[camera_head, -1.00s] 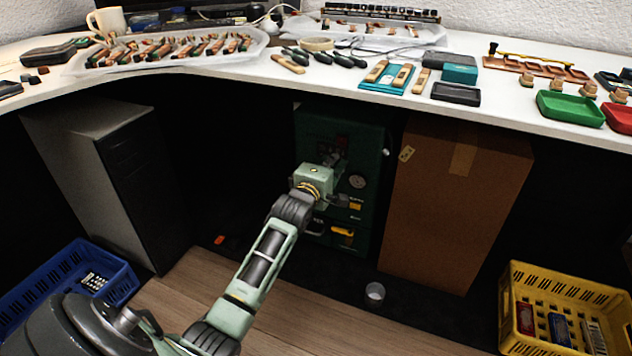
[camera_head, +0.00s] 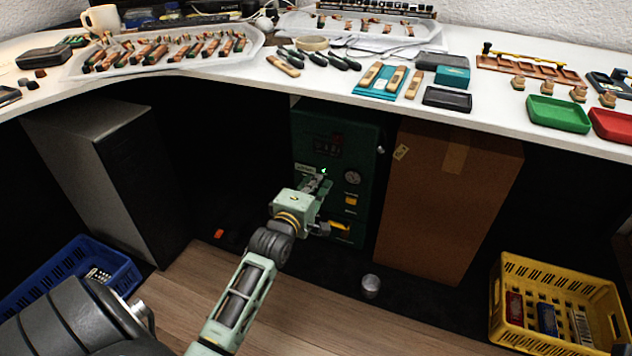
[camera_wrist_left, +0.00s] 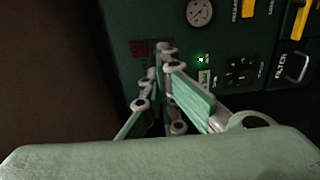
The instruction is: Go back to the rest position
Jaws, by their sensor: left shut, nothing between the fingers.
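My left gripper (camera_head: 319,182) is below the desk, in front of the dark green machine (camera_head: 336,140) that stands under the desk. Its fingers are together with nothing between them. In the left wrist view the fingertips (camera_wrist_left: 168,58) point at the machine's panel, close to a small lit green light (camera_wrist_left: 201,59). I cannot tell whether they touch the panel. A round gauge (camera_wrist_left: 199,12) and yellow switches show on the panel too. My right gripper is not in view.
The white desk (camera_head: 230,84) above holds trays of wooden parts, tools, a green tray (camera_head: 559,113) and a red tray (camera_head: 612,125). A cardboard box (camera_head: 447,205) stands right of the machine. A yellow crate (camera_head: 556,305), a blue crate (camera_head: 118,273) and a small metal cup (camera_head: 371,285) are on the floor.

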